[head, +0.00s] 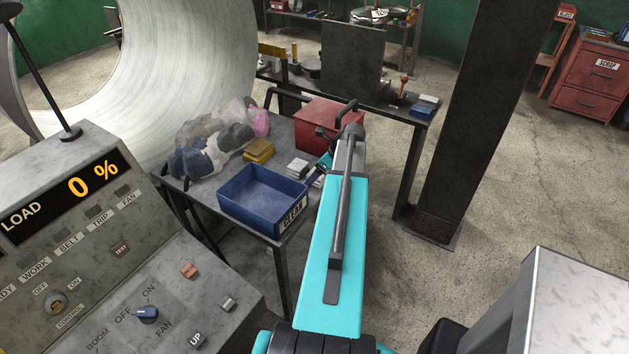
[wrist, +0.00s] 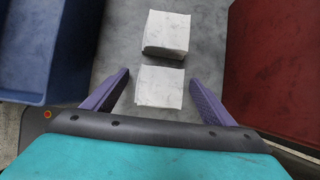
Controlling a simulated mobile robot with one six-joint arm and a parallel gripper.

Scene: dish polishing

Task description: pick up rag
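Two white folded rags lie one behind the other on the grey table top in the wrist view: a near rag (wrist: 159,87) and a far rag (wrist: 167,34). They also show in the head view as a small white pair (head: 298,167) beside the blue bin. My gripper (wrist: 160,78) is open, its two purple fingers spread on either side of the near rag. A gap shows between each finger and that rag, and nothing is held. Whether the fingertips touch the table cannot be told. In the head view my arm hides most of the gripper.
A blue bin (head: 262,206) marked CLEAN stands left of my gripper, and a red box (head: 327,126) stands to the right. Yellow folded cloths (head: 259,151) and a heap of crumpled rags (head: 205,148) lie farther left. A control panel (head: 150,280) fills the lower left.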

